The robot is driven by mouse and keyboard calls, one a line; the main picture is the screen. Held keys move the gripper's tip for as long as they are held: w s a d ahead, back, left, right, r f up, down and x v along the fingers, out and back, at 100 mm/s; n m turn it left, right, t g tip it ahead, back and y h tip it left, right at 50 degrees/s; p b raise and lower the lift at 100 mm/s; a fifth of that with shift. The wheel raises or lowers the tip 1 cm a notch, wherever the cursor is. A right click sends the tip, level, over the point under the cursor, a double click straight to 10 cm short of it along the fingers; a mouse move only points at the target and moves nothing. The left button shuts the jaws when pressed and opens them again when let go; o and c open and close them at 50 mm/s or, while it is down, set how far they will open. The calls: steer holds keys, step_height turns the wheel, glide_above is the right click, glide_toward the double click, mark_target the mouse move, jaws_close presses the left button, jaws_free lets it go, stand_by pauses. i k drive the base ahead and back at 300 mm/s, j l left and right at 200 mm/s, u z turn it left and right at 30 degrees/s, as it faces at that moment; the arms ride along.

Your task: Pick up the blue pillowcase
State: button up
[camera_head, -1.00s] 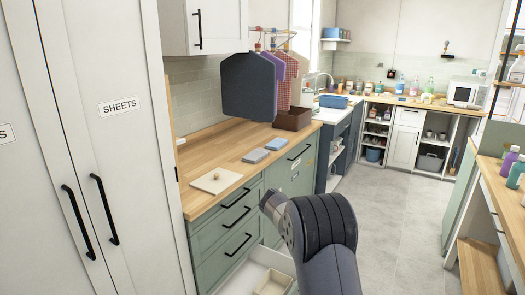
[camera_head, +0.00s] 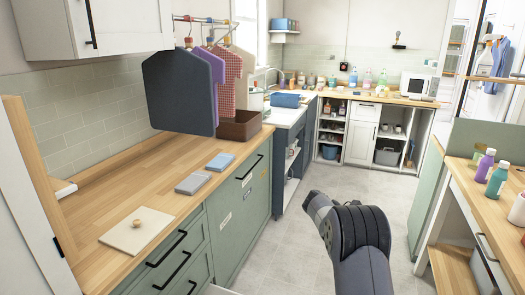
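A folded light blue cloth (camera_head: 221,161), which looks like the blue pillowcase, lies flat on the wooden counter (camera_head: 150,168) at the left. A folded grey cloth (camera_head: 193,184) lies just in front of it, close to the counter's front edge. My arm rises from the bottom of the picture, right of the counter and over the floor. Only arm links and a joint show; the fingers of my gripper are not in view, so I cannot tell what they hold.
A pale board with a round knob (camera_head: 137,231) lies nearer on the counter. A brown box (camera_head: 239,125) and hanging garments (camera_head: 181,92) stand beyond the cloths. Green drawers (camera_head: 175,262) front the counter. Grey floor (camera_head: 360,185) is clear ahead. A bottle-topped bench (camera_head: 487,193) borders the right.

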mark_target(221, 161)
steer(key=i+z, duration=0.5)
steer(key=i, duration=0.85)
steer(key=i+u, duration=0.3)
steer(key=u, duration=0.15)
steer(key=i+l+u, duration=0.2)
steer(key=u, duration=0.25)
steer(key=i+l+u, duration=0.25)
steer(key=u, duration=0.2)
steer(key=i+l+u, duration=0.15)
steer(key=u, duration=0.3)
steer(key=i+l+u, duration=0.1)
steer(key=l+u, duration=0.2)
steer(key=u, duration=0.2)
steer(key=i+l+u, duration=0.1)
steer(key=l+u, duration=0.15)
steer(key=u, duration=0.2)
steer(key=l+u, duration=0.3)
steer(key=u, duration=0.2)
steer(key=i+l+u, duration=0.1)
steer(key=l+u, duration=0.3)
steer(key=l, duration=0.2)
